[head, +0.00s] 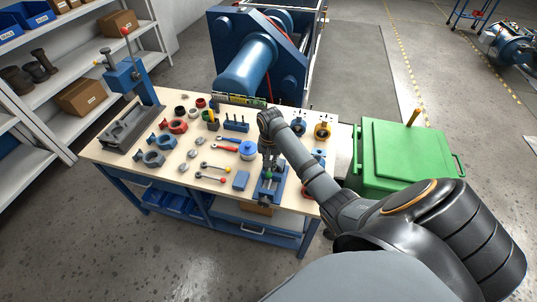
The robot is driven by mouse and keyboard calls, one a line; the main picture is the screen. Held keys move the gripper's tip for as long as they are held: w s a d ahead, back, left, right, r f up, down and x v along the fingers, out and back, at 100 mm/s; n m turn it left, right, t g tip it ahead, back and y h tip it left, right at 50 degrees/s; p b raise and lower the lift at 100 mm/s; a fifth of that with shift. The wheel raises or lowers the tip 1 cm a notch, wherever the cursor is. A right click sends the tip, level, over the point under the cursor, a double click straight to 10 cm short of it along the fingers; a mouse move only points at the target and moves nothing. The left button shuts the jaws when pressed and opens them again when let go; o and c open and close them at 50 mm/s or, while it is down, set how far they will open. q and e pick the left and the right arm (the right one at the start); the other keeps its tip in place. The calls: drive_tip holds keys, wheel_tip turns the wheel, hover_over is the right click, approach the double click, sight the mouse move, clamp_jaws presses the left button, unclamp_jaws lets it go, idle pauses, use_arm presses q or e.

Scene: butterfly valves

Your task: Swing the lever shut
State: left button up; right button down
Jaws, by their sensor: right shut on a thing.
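My right gripper (268,166) reaches down over the front right part of the workbench. It is shut on the lever, at a small blue fixture (270,192) near the bench's front edge. A small green part shows at the fingertips. The gripper and arm hide most of the lever and the valve, so the lever's exact angle cannot be told. My left gripper is out of view.
The wooden bench top (123,157) holds red and blue valve rings, a blue round part (248,150), a red-handled tool (225,147) and a blue press (130,75). A green bin (400,150) stands right of the bench. Shelves (75,125) stand at left.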

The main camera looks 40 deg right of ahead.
drive_tip(key=shift+s+d+r+n+p, duration=0.2)
drive_tip(key=shift+n+p, duration=0.1)
drive_tip(key=shift+p, duration=0.35)
drive_tip(key=d+n, duration=1.1)
drive_tip(key=n, duration=0.5)
drive_tip(key=shift+d+f, duration=0.25)
drive_tip(key=shift+d, duration=0.15)
drive_tip(key=c, duration=1.3)
unclamp_jaws()
drive_tip(key=shift+w, duration=0.2)
drive_tip(key=shift+c, duration=0.2)
